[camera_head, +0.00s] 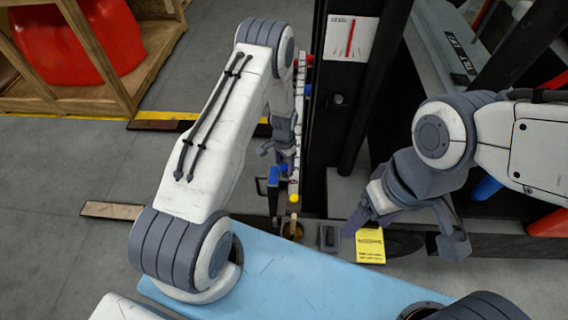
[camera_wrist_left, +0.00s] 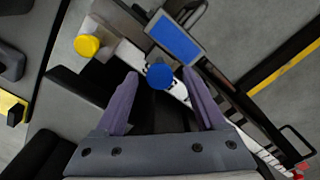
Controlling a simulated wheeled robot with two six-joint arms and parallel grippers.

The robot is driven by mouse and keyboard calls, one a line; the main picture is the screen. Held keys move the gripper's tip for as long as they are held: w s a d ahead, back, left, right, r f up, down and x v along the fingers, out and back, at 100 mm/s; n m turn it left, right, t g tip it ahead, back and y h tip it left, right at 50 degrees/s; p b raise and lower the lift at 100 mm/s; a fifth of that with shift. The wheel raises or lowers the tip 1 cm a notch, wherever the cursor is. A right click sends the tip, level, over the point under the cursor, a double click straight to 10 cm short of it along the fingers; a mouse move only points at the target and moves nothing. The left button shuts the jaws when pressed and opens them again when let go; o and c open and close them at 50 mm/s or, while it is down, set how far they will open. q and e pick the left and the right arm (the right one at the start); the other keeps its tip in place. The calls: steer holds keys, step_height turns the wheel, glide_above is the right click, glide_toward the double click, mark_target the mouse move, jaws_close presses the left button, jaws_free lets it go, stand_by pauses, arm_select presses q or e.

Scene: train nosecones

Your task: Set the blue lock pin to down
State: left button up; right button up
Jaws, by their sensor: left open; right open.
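The blue lock pin shows in the left wrist view as a round blue knob (camera_wrist_left: 160,77) on a pale strip. It sits between the fingertips of my left gripper (camera_wrist_left: 162,74), with a gap on each side. In the head view, my left gripper (camera_head: 281,150) is beside the pale strip and is open. A small blue spot (camera_head: 308,90) shows higher on that strip; I cannot tell if it is the same knob. I cannot tell whether the pin is up or down. My right gripper (camera_head: 410,232) is open and empty, at the right.
A yellow knob (camera_head: 293,198) is at the strip's lower end, near a blue block (camera_head: 277,175). A red knob (camera_head: 310,59) is higher up. A dark post (camera_head: 345,95) stands right of the strip. A yellow label (camera_head: 370,246) lies near my right gripper.

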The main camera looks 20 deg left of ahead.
arm_select(q)
steer(key=shift+c, duration=0.4)
jaws_close()
stand_by(1.0)
